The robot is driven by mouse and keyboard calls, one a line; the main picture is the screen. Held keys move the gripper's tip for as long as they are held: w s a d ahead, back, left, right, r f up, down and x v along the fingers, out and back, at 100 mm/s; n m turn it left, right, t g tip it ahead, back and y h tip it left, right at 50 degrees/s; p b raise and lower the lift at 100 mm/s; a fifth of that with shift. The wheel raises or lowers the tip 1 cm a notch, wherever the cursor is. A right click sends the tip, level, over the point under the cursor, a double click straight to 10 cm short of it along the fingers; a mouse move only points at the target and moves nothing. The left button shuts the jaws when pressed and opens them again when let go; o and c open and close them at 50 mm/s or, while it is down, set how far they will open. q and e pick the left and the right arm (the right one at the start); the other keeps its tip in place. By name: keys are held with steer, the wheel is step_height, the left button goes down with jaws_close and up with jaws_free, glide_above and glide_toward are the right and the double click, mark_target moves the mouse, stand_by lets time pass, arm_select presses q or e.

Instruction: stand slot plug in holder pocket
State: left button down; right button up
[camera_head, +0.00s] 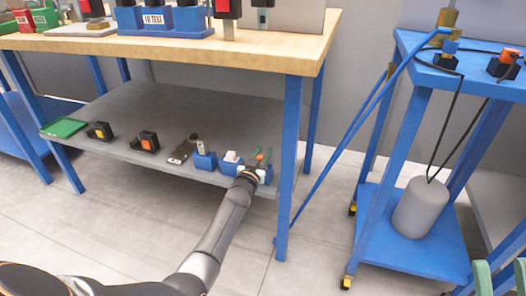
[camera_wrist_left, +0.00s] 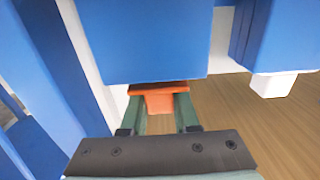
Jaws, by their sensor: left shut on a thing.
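My left gripper (camera_head: 262,160) is at the right end of the grey lower shelf, over the rightmost blue holder (camera_head: 266,176). Its green fingers also show in the left wrist view (camera_wrist_left: 161,108), shut on an orange plug (camera_wrist_left: 158,98). A large blue holder block (camera_wrist_left: 143,40) is right against the plug's wide end; its depth in the pocket is hidden. Beside it, a white plug (camera_head: 231,156) stands in another blue holder (camera_head: 229,166); it also shows in the wrist view (camera_wrist_left: 272,85). My right gripper (camera_head: 500,275) shows two separated green fingers at the lower right.
A blue table leg (camera_head: 289,160) rises just right of the holders. Left along the shelf (camera_head: 165,105) are another blue holder (camera_head: 203,161), several dark fixtures and a green tray (camera_head: 64,128). A blue cart (camera_head: 408,225) with a grey cylinder (camera_head: 420,207) stands right.

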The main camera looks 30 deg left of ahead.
arm_select(q)
steer(key=c, duration=0.6)
jaws_free()
steer(key=shift+s+d+p, duration=0.1)
steer(key=shift+s+p, duration=0.3)
steer(key=shift+s, duration=0.05)
steer(key=shift+p+v, duration=2.8)
steer(key=shift+v, duration=3)
arm_select(e)
step_height(320, 180, up, 7)
steer(key=shift+s+d+t, duration=0.2)
steer(key=shift+d+t, duration=0.1)
steer(key=shift+d, duration=0.1)
steer(key=shift+r, duration=0.1)
